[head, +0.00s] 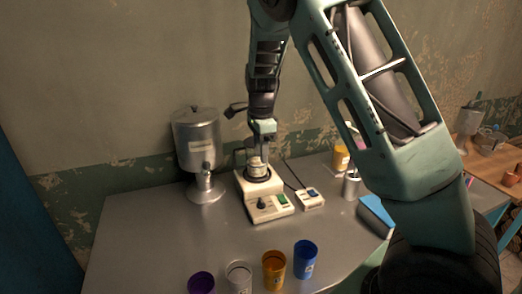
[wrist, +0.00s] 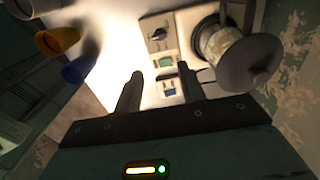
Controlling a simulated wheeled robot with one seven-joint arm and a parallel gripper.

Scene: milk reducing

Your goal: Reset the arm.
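My gripper (head: 265,148) hangs at the end of my arm, above the white hot plate device (head: 268,207) in the head view. In the wrist view its two fingers (wrist: 160,85) stand apart with nothing visible between them. A small pale vessel (head: 257,168) sits on the device's round top, just below the gripper in the head view. The wrist view shows a mottled cylinder (wrist: 218,45) with a grey disc (wrist: 250,66) in front, right of the fingers.
A silver dispenser (head: 197,145) stands left of the device. Purple (head: 201,283), clear (head: 239,277), orange (head: 274,269) and blue (head: 305,258) cups line the front edge of the grey table (head: 140,230). A yellow-labelled bottle (head: 341,158) and silver can (head: 351,186) stand at right.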

